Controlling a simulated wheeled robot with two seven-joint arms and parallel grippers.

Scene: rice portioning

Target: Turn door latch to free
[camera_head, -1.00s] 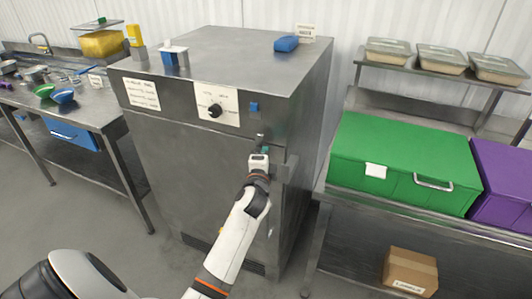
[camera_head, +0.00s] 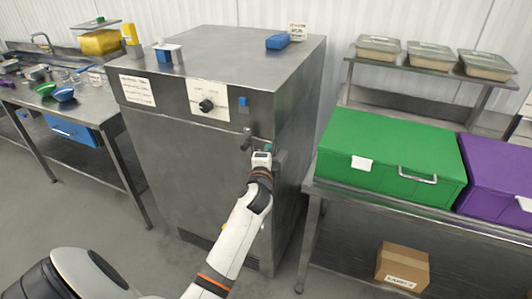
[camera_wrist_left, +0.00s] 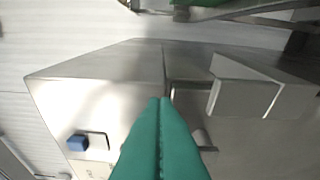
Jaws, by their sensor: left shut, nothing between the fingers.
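The steel cabinet (camera_head: 190,150) has a closed-looking front door. A small dark latch handle (camera_head: 246,139) sits near the door's upper right edge, below the blue button. My left gripper (camera_head: 268,147) is just right of the latch handle at the cabinet's front right edge, its teal fingers shut and empty. In the left wrist view the shut fingers (camera_wrist_left: 160,105) point at the cabinet front. A grey metal block (camera_wrist_left: 245,95) and a partly hidden grey bar (camera_wrist_left: 206,140) lie to their right. I cannot tell whether the fingers touch the latch. My right gripper is not in view.
A knob (camera_head: 206,105) and a blue button (camera_head: 243,101) are on the cabinet's upper front. A bench with a green box (camera_head: 390,150) and a purple box (camera_head: 500,175) stands right. A sink counter (camera_head: 80,100) stands left. Floor before the cabinet looks clear.

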